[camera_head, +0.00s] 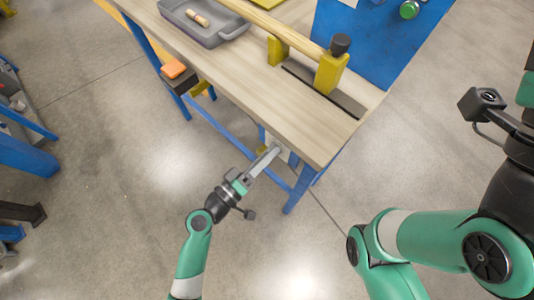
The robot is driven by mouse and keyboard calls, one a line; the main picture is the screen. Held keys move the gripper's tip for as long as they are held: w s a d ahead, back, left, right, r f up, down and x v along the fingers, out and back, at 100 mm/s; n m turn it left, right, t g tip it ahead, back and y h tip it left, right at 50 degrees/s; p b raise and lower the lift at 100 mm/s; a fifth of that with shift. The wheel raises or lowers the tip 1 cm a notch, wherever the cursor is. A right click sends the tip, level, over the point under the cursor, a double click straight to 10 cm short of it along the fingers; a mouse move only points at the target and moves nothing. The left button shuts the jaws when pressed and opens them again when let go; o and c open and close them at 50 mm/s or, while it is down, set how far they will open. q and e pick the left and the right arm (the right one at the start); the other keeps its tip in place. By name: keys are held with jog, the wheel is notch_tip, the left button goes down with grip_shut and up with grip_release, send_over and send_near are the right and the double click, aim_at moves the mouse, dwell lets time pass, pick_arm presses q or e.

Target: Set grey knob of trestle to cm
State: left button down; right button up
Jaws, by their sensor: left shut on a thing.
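The trestle is a wooden-topped bench (280,115) on blue legs, in the upper middle of the head view. My left gripper (274,149) reaches up from below to the bench's near edge. Its fingers are closed at a small pale panel just under the top. What they hold, seemingly the grey knob, is hidden by the fingers and too small to make out. No cm mark or pointer can be read. My right arm shows at the right, but its gripper is outside the view.
A grey tray (212,40) with a small wooden piece (197,18) stands on the bench. Yellow supports (331,72) carry a long wooden rod (280,29), with a dark cap (341,44) above. A blue panel (375,40) rises behind.

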pick_arm(q)
jog(key=shift+c, duration=2.1)
grip_release()
jog(key=p+v, duration=0.1)
jog(key=v, duration=1)
jog(key=shift+s+a+p, duration=0.2)
jog(key=shift+p, duration=0.2)
